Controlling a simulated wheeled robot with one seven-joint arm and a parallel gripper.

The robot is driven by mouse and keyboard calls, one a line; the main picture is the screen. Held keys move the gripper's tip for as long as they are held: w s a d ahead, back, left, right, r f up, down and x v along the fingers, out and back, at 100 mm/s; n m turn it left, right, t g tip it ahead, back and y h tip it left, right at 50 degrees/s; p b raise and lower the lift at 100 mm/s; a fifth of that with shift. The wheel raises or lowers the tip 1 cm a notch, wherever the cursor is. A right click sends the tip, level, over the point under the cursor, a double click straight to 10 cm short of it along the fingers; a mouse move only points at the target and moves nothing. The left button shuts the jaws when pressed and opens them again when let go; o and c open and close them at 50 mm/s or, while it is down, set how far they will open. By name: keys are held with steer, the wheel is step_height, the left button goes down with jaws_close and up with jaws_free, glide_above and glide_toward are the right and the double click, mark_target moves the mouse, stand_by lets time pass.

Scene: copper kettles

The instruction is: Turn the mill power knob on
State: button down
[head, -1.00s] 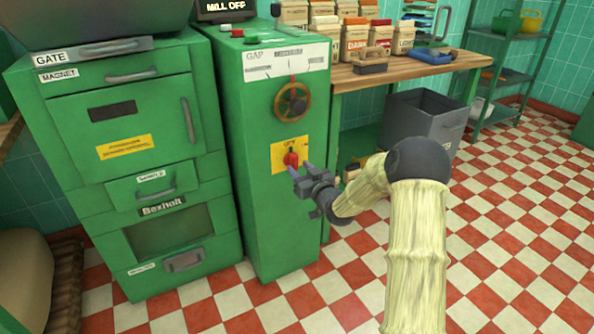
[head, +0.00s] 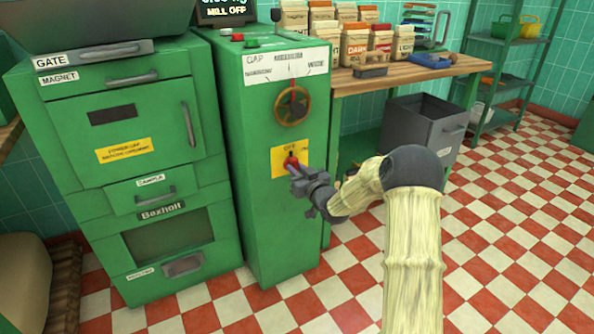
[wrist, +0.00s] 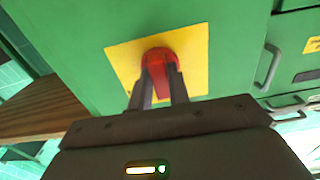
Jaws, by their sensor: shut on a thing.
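The red mill power knob (head: 290,161) sits on a yellow plate (head: 281,168) on the front of the green mill cabinet (head: 277,220). The plate carries the word OFF above the knob. My gripper (head: 295,170) is at the knob, with its fingers shut on it. In the wrist view the red knob (wrist: 158,62) shows between the two dark fingers (wrist: 158,88), which hide part of its sides. The display (head: 228,10) on top reads MILL OFF.
A bronze handwheel (head: 292,105) under the GAP scale is above the knob. A green cabinet with drawers (head: 128,160) stands to the left. A wooden bench (head: 425,73) with paper bags and a grey bin (head: 418,128) are to the right. The checkered floor is clear.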

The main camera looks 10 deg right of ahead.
steer(key=m+p, duration=0.2)
steer(key=p, duration=0.1)
steer(key=shift+r+m, duration=0.15)
steer(key=shift+m, duration=0.15)
steer(key=m+p, duration=0.5)
steer(key=m, duration=0.1)
steer(key=shift+f+m+p, duration=0.2)
steer(key=shift+m+p, duration=0.7)
steer(key=shift+m, duration=0.7)
steer(key=c, duration=1.3)
jaws_free()
